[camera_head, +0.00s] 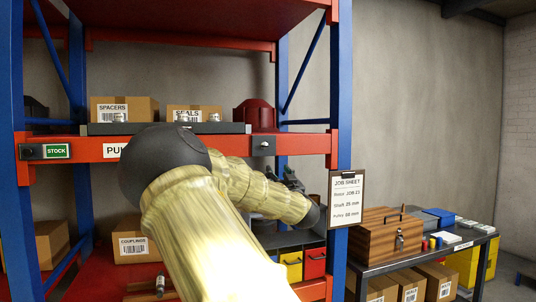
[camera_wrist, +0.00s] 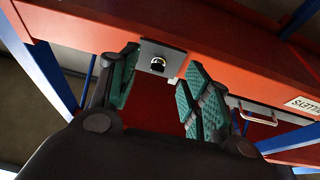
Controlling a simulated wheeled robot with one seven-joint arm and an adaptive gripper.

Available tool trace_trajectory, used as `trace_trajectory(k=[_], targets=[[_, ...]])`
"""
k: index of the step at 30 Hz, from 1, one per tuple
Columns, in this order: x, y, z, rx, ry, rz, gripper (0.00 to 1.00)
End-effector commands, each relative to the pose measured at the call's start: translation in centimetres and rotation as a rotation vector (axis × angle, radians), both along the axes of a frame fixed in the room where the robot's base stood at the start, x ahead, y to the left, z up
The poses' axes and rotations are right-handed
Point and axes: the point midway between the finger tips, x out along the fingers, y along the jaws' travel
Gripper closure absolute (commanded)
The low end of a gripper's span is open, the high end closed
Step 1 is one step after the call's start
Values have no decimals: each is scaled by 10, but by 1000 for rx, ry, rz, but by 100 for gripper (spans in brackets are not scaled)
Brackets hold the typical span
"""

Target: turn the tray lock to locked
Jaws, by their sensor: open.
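The tray lock (camera_head: 264,145) is a small dark plate with a round knob on the shelf's red front beam, right of the dark tray (camera_head: 165,129). In the wrist view, the lock plate (camera_wrist: 163,56) shows a shiny knob beyond and between my fingertips. My gripper (camera_wrist: 162,76) is open, with teal pads on either side of the knob and nothing between them. In the head view my gripper (camera_head: 287,181) is below the lock, partly hidden by my arm. It appears apart from the knob. I cannot tell which way the knob is turned.
The tray carries boxes labelled spacers (camera_head: 124,109) and seals (camera_head: 193,113). A metal handle (camera_wrist: 259,117) is beside the lock in the wrist view. A blue post (camera_head: 341,100) with a job sheet (camera_head: 347,199) stands right. A wooden box (camera_head: 391,232) sits on the side table.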

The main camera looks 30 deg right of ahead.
Motion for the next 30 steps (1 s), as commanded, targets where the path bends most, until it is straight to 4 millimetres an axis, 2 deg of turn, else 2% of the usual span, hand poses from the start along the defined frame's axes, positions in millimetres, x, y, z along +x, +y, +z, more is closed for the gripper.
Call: trace_trajectory(k=[1,3,6,11,24,30], targets=[[0,2,17,-9,-22,11,52],[-1,4,33,-16,-40,20,52],[1,5,44,-21,-53,27,52],[14,1,53,-22,-53,29,52],[76,-13,77,-21,-51,27,52],[91,-17,83,-21,-52,27,52]])
